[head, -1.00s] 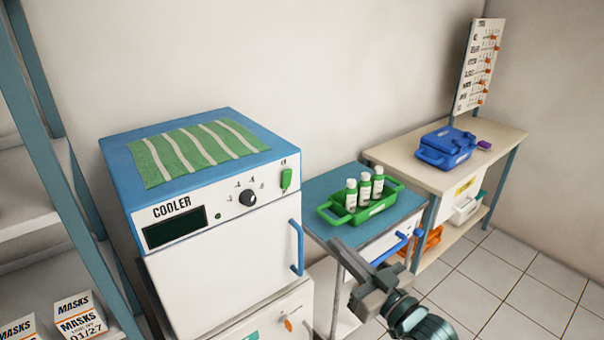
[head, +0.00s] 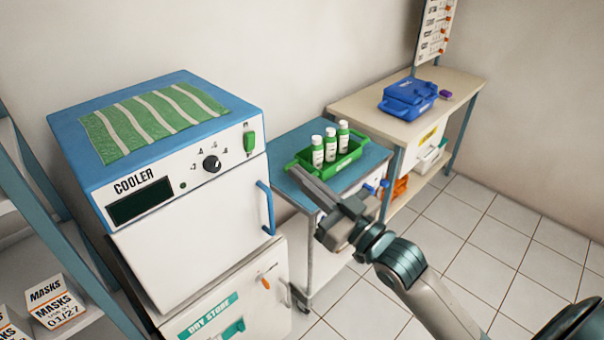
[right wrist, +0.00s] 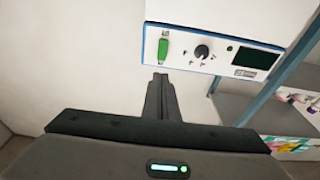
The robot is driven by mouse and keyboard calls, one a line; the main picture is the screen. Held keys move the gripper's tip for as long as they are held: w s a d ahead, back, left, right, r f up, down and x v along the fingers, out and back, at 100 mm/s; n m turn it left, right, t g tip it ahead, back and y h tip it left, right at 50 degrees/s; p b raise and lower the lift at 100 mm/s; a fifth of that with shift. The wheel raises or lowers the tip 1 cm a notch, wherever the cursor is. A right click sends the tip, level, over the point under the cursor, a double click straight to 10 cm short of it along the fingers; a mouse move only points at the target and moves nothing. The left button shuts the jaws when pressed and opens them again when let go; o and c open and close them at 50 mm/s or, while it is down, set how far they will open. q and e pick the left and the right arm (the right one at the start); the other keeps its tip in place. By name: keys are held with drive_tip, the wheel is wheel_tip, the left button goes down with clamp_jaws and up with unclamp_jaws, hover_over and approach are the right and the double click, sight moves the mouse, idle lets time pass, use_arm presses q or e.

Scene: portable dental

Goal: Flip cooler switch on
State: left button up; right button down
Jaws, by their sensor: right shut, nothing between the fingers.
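The cooler (head: 215,213) is a white box with a blue top, on the left in the head view. Its green switch (head: 249,140) sits at the upper right of the front panel, right of a black knob (head: 211,164). The dark display (head: 140,201) is blank. My right gripper (head: 296,172) is shut and empty, in front of the small cart, right of the cooler and apart from it. In the right wrist view the closed fingers (right wrist: 160,78) point up toward the green switch (right wrist: 163,49), with a gap between. My left gripper is not in view.
A striped green cloth (head: 150,118) lies on the cooler. A green tray (head: 345,163) with three bottles stands on the blue-topped cart (head: 284,143). A blue case (head: 408,98) is on the bench beyond. Shelves with mask boxes (head: 52,301) stand at left.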

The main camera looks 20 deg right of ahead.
drive_tip(key=p, duration=0.4)
approach(247, 128)
drive_tip(key=w, duration=0.3)
drive_tip(key=shift+w+a+r+p, duration=0.3)
drive_tip(key=shift+w+a, duration=0.2)
drive_tip(key=shift+a, duration=0.2)
drive_tip(key=shift+w+a+r+p, duration=0.1)
drive_tip(key=shift+w+r+p, duration=0.15)
drive_tip(key=shift+w+p, duration=0.15)
drive_tip(key=shift+s+f, duration=0.1)
